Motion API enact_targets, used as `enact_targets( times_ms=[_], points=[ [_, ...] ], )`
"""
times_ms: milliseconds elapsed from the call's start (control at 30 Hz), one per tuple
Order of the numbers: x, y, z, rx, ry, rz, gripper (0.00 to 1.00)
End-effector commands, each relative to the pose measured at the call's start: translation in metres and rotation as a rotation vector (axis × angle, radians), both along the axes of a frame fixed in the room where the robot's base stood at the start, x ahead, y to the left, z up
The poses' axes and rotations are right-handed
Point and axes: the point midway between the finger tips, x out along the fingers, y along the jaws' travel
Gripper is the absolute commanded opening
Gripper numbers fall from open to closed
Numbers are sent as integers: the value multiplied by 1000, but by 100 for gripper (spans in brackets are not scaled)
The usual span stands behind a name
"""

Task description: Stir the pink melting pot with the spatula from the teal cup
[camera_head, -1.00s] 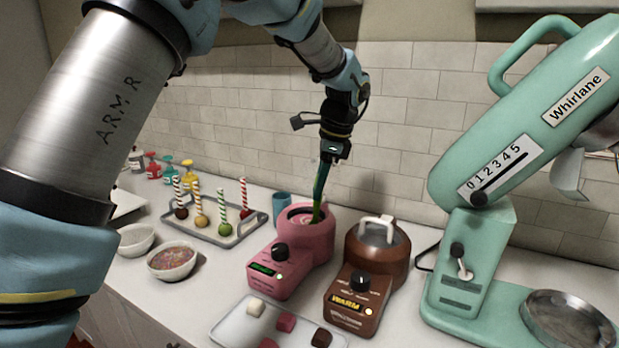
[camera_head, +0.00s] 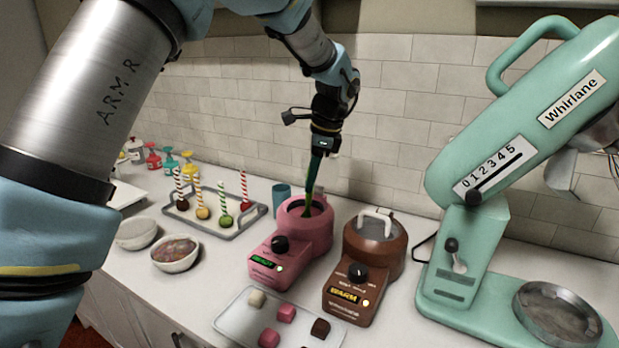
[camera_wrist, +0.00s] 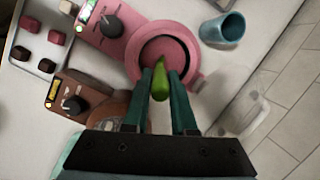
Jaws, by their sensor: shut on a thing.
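My gripper (camera_head: 318,155) is shut on the green spatula (camera_head: 308,202), which hangs down from the jaws. The spatula's lower end is inside the opening of the pink melting pot (camera_head: 290,262); its tip is hidden in the head view. In the wrist view the green spatula (camera_wrist: 160,82) shows between the two fingers, over the round mouth of the pink pot (camera_wrist: 196,58). The pink pot's display glows green. The teal cup (camera_head: 281,194) stands behind and left of the pot. In the wrist view the teal cup (camera_wrist: 222,30) looks empty.
A brown melting pot (camera_head: 372,252) with a lid stands close to the right. A tray with several colored cubes (camera_head: 235,318) lies in front. A tray of cake pops (camera_head: 238,232) and bowls (camera_head: 176,262) are at left. A teal mixer (camera_head: 468,262) stands at right.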

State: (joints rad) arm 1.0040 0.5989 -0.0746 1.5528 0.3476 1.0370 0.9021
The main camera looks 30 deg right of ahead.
Motion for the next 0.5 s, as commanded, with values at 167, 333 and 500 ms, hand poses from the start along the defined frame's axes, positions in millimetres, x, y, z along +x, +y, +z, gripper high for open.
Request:
enact_targets(
  times_ms=[167, 333, 500],
  points=[
    [0, 0, 2, 0, 0, 0, 0],
    [0, 0, 11, 0, 0, 0, 0],
    [0, 0, 23, 0, 0, 0, 0]
  ],
)
